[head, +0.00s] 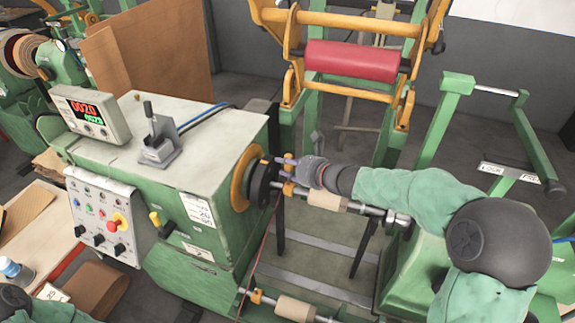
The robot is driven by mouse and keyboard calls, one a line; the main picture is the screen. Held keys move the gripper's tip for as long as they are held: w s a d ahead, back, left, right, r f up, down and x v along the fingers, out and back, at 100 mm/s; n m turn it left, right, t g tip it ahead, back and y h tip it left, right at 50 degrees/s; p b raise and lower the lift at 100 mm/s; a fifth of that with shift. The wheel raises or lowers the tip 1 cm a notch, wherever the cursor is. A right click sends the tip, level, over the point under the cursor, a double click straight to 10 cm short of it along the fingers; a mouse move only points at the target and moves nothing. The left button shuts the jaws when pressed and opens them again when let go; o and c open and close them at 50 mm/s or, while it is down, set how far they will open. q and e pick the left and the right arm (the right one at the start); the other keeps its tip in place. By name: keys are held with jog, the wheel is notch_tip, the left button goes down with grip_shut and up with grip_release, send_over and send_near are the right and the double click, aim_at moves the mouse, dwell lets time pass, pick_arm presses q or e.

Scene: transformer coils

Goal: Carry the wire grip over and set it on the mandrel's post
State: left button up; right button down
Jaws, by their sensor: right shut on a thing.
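My right gripper (284,165) reaches in from the right, close to the black disc (261,184) on the machine's spindle. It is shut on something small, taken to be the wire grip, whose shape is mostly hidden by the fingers. The mandrel's shaft runs right from the disc, below my gripper, carrying an orange collar (289,188) and a beige cylinder (327,200). I cannot make out the post clearly, nor whether the held thing touches it. My left gripper is not in view.
The green winding machine (200,240) stands left, with a counter box (90,114) and a grey lever device (160,138) on top. A thin red wire (258,255) hangs near the disc. A frame with a red roller (350,61) stands behind. A second beige cylinder (294,308) lies below.

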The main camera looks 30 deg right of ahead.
aim_at(288, 186)
jog(key=shift+f, duration=0.25)
jog(key=shift+f+b, duration=0.25)
jog(key=shift+b, duration=0.3)
dwell(0.4)
jog(key=shift+f+b, duration=0.3)
jog(key=shift+f, duration=0.05)
jog(key=shift+f+b, duration=1.6)
jog(key=shift+b, duration=0.05)
dwell(0.4)
jog(key=c, duration=0.8)
grip_release()
jog(key=shift+o, duration=0.2)
jog(key=shift+s, duration=0.1)
jog(key=v, duration=1.1)
jog(key=shift+s, duration=0.4)
